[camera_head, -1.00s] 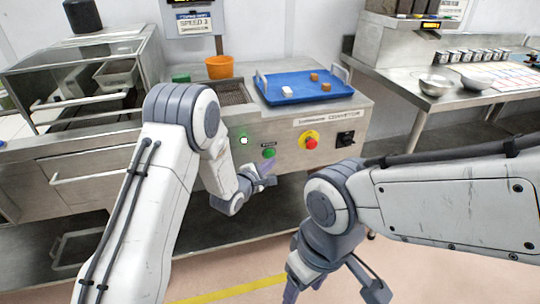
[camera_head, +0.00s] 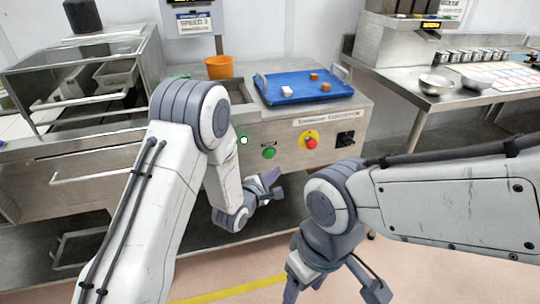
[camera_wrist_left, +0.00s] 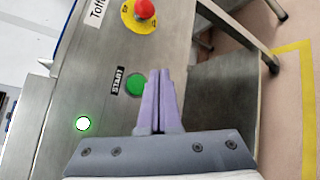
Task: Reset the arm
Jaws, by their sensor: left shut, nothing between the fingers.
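My left gripper (camera_head: 271,182) is in front of the conveyor's steel front panel, below and near the green button (camera_head: 269,153). In the left wrist view its two purple fingers (camera_wrist_left: 159,75) are together with nothing between them, and the green button (camera_wrist_left: 135,84) shows just beside them. I cannot tell whether they touch the panel. My right gripper (camera_head: 330,292) hangs low at the bottom of the head view, its fingers spread apart, partly cut off by the frame edge.
A red emergency button (camera_head: 311,143) on yellow and a black switch (camera_head: 345,139) are on the panel. A lit white-green lamp (camera_head: 243,140) is to the left. A blue tray (camera_head: 262,94) with several small blocks and an orange cup (camera_head: 219,67) stand on top. Metal bowls (camera_head: 435,84) are at right.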

